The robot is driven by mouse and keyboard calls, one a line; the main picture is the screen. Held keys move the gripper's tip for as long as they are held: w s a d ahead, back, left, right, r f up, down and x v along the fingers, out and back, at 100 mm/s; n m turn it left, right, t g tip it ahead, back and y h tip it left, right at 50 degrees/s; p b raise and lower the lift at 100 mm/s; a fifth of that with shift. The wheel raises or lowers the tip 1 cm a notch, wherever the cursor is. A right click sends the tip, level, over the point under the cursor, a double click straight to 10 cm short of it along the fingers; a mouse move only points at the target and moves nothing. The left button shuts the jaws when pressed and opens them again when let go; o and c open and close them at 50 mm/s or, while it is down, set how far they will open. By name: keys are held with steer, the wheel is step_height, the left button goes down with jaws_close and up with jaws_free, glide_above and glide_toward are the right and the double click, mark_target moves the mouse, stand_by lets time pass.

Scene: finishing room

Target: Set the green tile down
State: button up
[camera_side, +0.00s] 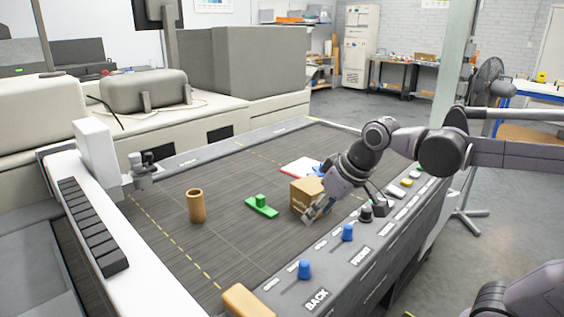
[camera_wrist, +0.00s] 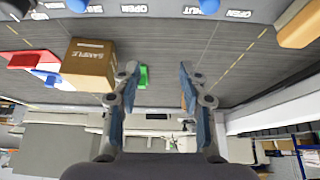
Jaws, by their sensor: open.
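The green tile (camera_side: 261,207), with a small raised block on top, lies flat on the dark work surface (camera_side: 165,235), left of the cardboard box. My gripper (camera_side: 312,217) is low at the box's right side in the side view, apart from the tile. In the wrist view my gripper (camera_wrist: 158,70) has its two fingers wide apart with nothing held between them. The tile (camera_wrist: 143,76) shows beyond them, close to the left finger, which hides part of it.
The cardboard box (camera_side: 306,195) stands close beside my gripper. A brown cylinder (camera_side: 196,206) stands upright to the left. Red, white and blue flat items (camera_side: 301,167) lie behind the box. Blue knobs (camera_side: 347,232) line the front panel. The surface between cylinder and tile is clear.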

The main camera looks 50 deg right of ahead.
steer(key=shift+o, duration=0.5)
steer(key=shift+t, duration=0.7)
steer(key=s+f, duration=0.3)
steer(key=f, duration=0.1)
steer(key=s+f, duration=0.1)
steer(key=s, duration=0.1)
steer(key=shift+s+a+f, duration=0.3)
steer(key=shift+s+f, duration=0.05)
steer(key=shift+f, duration=0.05)
steer(key=w+d+r+t+y, duration=0.1)
steer(key=w+t, duration=0.2)
steer(key=w, duration=0.8)
steer(key=t, duration=0.3)
glide_toward(261, 197)
steer(key=shift+w+a+f+h, duration=0.1)
steer(key=shift+w+a+h, duration=0.1)
steer(key=shift+w, duration=0.45)
steer(key=shift+w+a+f+h, duration=0.1)
steer(key=shift+w+a+h, duration=0.1)
steer(key=shift+w, duration=0.4)
steer(key=shift+f+x, duration=0.15)
steer(key=shift+x, duration=0.85)
steer(key=shift+f+x, duration=0.2)
steer(key=shift+x, duration=0.85)
steer(key=shift+w+d+f, duration=0.15)
steer(key=shift+w+f, duration=0.1)
steer(key=shift+w, duration=0.25)
